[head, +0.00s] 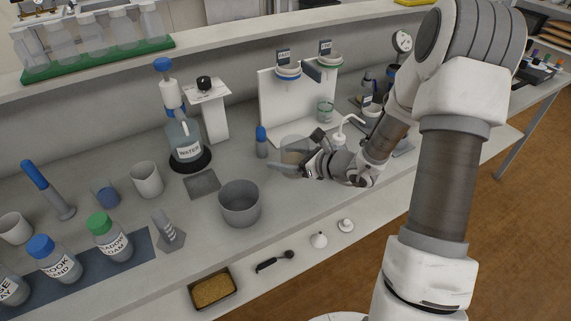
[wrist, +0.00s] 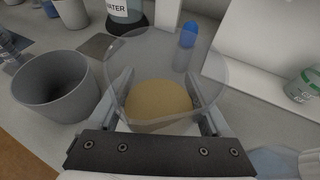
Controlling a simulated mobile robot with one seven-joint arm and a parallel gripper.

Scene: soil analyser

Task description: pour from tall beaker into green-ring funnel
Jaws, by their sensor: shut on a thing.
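My gripper (head: 300,160) is shut on a clear tall beaker (head: 293,149) with tan contents at its bottom. In the wrist view my gripper (wrist: 165,105) has one finger on each side of the beaker (wrist: 160,68), which looks roughly upright. I cannot tell whether its base touches the bench. The green-ring funnel (head: 330,60) sits high in a holder on the white stand, behind and to the right of my gripper. A green-banded cup (head: 325,109) stands below it; this cup also shows at the wrist view's right edge (wrist: 303,86).
A blue-ring funnel (head: 288,73) hangs left of the green one. A blue-capped tube (head: 262,141) stands close left of the beaker. A grey pot (head: 240,204) stands front left, and the water bottle (head: 186,140) behind. A white-nozzled bottle (head: 341,136) is close right.

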